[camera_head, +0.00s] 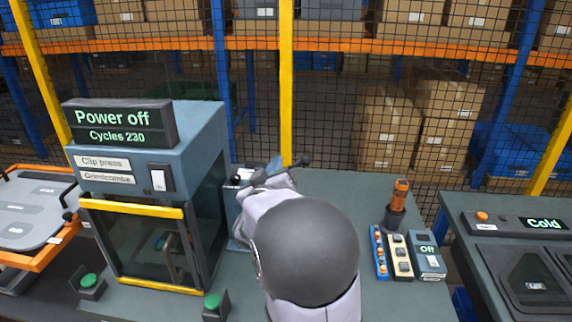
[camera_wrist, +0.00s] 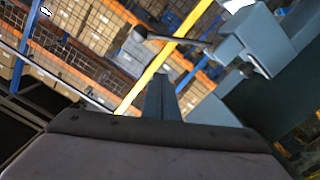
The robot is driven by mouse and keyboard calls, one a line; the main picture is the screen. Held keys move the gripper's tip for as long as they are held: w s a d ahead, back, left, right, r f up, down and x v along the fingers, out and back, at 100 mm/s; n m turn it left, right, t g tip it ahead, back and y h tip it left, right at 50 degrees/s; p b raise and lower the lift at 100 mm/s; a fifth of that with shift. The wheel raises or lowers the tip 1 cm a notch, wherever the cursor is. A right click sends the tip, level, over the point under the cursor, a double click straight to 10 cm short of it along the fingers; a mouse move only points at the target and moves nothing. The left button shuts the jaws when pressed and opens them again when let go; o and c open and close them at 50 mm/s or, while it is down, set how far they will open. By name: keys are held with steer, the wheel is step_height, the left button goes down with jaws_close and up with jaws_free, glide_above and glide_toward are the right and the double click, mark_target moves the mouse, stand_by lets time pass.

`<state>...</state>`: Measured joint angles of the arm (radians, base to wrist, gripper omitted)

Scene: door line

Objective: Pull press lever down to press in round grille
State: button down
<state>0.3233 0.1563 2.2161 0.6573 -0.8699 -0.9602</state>
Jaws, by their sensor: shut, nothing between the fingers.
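The clip press (camera_head: 205,150) stands left of centre, its display reading "Power off" and "Cycles 230". The press lever shows in the wrist view as a thin arm with a dark, rounded handle (camera_wrist: 139,34) reaching left from a blue-grey block (camera_wrist: 242,42). In the head view, a dark bar end (camera_head: 304,162) beside my gripper appears to be this lever. My gripper (camera_wrist: 160,82) is shut and empty, its fingers below the lever in the wrist picture; contact is not visible there. In the head view my arm hides much around it. I cannot make out the round grille.
A glazed front with yellow bars (camera_head: 132,208) covers the press opening. Green buttons (camera_head: 212,301) stand on the bench. An orange-handled tool (camera_head: 400,190) and small boxes (camera_head: 428,262) stand to the right. A mesh fence and shelving (camera_head: 340,43) close off the back.

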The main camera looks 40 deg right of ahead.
steer(key=w+d+f+p, duration=0.2)
steer(key=d+f, duration=0.1)
steer(key=d, duration=0.2)
steer(key=shift+f, duration=0.3)
stand_by(0.4)
